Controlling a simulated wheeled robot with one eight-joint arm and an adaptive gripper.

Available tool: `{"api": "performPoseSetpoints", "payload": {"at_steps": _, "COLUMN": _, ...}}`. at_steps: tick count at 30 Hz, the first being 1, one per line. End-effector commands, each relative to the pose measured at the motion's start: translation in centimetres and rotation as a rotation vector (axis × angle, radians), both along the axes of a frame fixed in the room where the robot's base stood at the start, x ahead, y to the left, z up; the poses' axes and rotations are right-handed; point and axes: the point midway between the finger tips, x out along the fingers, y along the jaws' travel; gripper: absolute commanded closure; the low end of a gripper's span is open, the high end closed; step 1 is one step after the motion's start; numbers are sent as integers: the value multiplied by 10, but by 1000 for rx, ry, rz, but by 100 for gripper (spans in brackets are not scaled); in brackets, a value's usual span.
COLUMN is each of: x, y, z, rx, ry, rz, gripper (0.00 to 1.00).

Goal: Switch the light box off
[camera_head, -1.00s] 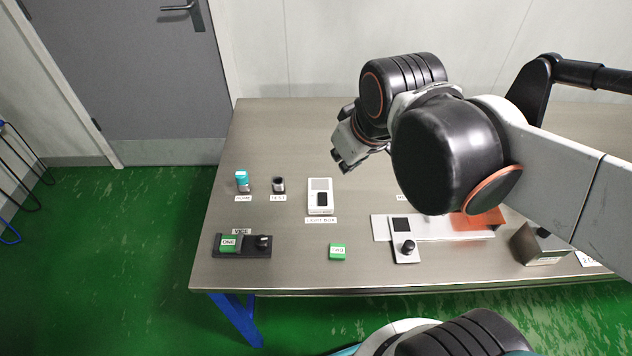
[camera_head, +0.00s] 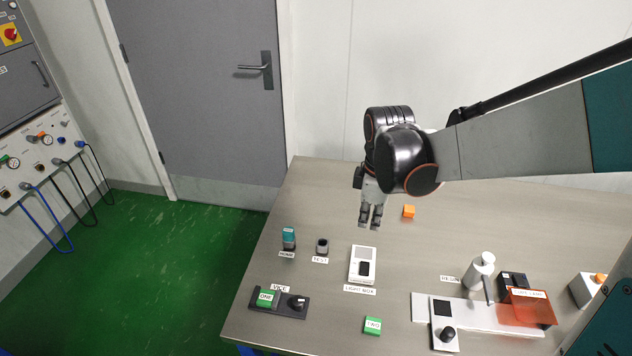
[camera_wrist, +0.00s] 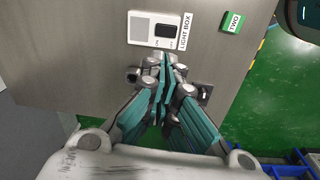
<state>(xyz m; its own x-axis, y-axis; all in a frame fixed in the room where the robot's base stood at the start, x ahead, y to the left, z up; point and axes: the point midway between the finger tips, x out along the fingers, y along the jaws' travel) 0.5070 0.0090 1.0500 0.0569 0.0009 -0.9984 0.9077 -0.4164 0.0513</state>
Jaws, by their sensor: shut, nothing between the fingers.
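The light box (camera_head: 362,264) is a small white unit with a grey panel and a black rocker switch (camera_head: 364,269), lying on the table behind its LIGHT BOX label. My gripper (camera_head: 370,226) is shut and empty, pointing down just behind the light box, apart from it in the head view. In the wrist view the light box (camera_wrist: 152,30) lies beyond my fingertips (camera_wrist: 166,58), with its black switch (camera_wrist: 164,31) at its right end. I cannot tell from the switch's look whether it is on or off.
A green TWO block (camera_head: 373,325) and a vice holding the ONE block (camera_head: 266,298) stand in front. Two small holders (camera_head: 289,238) are to the left. An orange cube (camera_head: 408,212) lies behind right. A white bottle (camera_head: 481,272) and an orange-covered unit (camera_head: 530,308) stand right.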

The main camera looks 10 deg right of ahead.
Motion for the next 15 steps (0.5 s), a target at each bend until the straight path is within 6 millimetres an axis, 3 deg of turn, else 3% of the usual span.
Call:
{"api": "performPoseSetpoints", "payload": {"at_steps": 6, "x": 11, "y": 1, "z": -15, "rx": -4, "ry": 48, "rz": 96, "gripper": 100}}
{"api": "performPoseSetpoints", "payload": {"at_steps": 15, "x": 11, "y": 1, "z": -18, "rx": -4, "ry": 58, "rz": 117, "gripper": 100}}
